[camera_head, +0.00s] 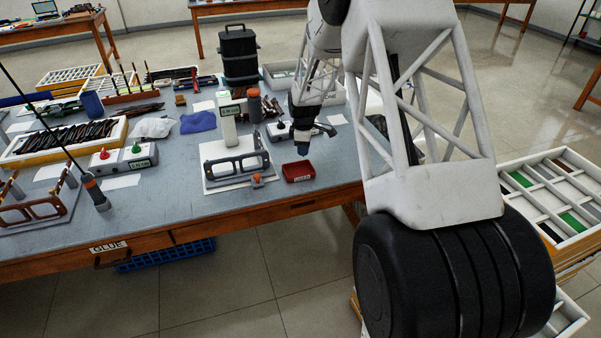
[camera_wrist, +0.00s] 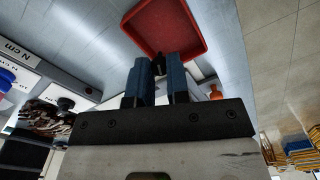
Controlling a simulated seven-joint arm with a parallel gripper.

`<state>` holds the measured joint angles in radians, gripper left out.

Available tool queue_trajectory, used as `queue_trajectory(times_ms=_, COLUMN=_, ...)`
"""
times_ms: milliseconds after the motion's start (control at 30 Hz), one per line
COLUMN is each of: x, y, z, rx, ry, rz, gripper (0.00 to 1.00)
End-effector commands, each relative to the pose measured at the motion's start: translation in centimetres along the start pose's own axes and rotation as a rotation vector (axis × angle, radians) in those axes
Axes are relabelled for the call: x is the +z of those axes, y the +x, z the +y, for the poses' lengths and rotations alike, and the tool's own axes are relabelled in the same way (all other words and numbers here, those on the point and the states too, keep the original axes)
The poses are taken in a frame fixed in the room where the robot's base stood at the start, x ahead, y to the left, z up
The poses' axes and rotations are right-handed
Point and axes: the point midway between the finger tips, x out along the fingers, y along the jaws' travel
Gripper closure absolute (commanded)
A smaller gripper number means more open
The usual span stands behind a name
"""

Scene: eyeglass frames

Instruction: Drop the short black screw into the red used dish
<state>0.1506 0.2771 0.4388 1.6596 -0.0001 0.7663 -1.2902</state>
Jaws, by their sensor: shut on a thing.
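The red used dish (camera_head: 298,173) sits on the workbench near its front edge, with a label on its front. In the wrist view the dish (camera_wrist: 166,22) lies just beyond my fingertips and looks empty where I can see into it. My gripper (camera_head: 303,149) points down above the back of the dish, apart from it. Its blue fingers also show in the wrist view (camera_wrist: 159,74), shut on a small dark thing between their tips, which fits the short black screw (camera_wrist: 158,64). The fingers hide most of the screw.
The bench's front edge (camera_head: 290,200) is close to the dish.

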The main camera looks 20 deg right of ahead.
Motion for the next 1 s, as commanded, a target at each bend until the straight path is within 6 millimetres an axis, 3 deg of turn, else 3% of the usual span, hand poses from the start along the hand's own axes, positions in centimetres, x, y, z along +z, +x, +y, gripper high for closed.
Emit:
queue_trajectory(times_ms=367, x=0.0, y=0.8, z=0.0, rx=0.000, ry=0.000, rz=0.000, gripper=1.00)
queue_trajectory(times_ms=1000, x=0.0, y=5.6, z=0.0, rx=0.000, ry=0.000, rz=0.000, gripper=1.00)
